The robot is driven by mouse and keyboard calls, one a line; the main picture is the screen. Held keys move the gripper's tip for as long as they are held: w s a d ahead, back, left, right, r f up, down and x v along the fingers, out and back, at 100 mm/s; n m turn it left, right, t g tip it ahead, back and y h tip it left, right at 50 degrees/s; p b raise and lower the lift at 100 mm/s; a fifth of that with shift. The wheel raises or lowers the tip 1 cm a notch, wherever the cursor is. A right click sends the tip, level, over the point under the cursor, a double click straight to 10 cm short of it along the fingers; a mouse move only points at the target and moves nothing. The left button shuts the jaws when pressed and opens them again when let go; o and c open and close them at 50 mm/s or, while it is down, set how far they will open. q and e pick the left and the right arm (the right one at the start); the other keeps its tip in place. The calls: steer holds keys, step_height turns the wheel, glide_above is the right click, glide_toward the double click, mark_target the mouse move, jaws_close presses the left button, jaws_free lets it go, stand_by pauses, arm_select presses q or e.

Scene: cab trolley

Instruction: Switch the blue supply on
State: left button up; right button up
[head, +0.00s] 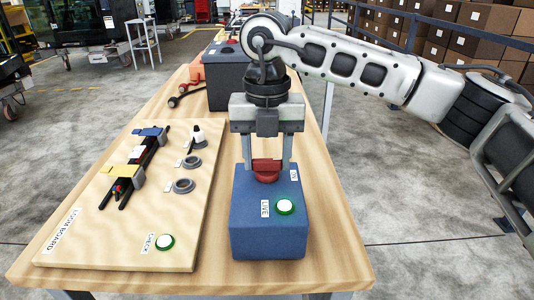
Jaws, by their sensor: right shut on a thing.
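The blue supply (268,238) is a blue box at the front right of the wooden table. On its top are a red knob (266,172), a LIVE label (265,209), an ON label (294,175) and a round pale green-white lamp or button (285,207) with a green rim. My right gripper (266,163) points straight down from above, with its two fingers on either side of the red knob and shut on it. My left gripper is not in view.
A loom board (100,240) with a CHECK button (165,242), rings (184,186) and a dark strip with coloured clips (132,170) lies left of the supply. A dark grey box (225,75) stands behind, with red-and-black leads (185,92) beside it.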

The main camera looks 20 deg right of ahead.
mark_target(267, 160)
steer(key=o, duration=1)
steer(key=shift+w+r, duration=0.1)
steer(key=shift+r, duration=0.05)
arm_select(q)
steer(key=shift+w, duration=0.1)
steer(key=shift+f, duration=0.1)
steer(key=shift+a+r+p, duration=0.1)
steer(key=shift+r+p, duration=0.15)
steer(key=shift+p, duration=0.45)
arm_select(e)
steer(key=shift+r, duration=7.9)
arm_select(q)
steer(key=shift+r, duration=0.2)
arm_select(e)
steer(key=shift+r, duration=0.1)
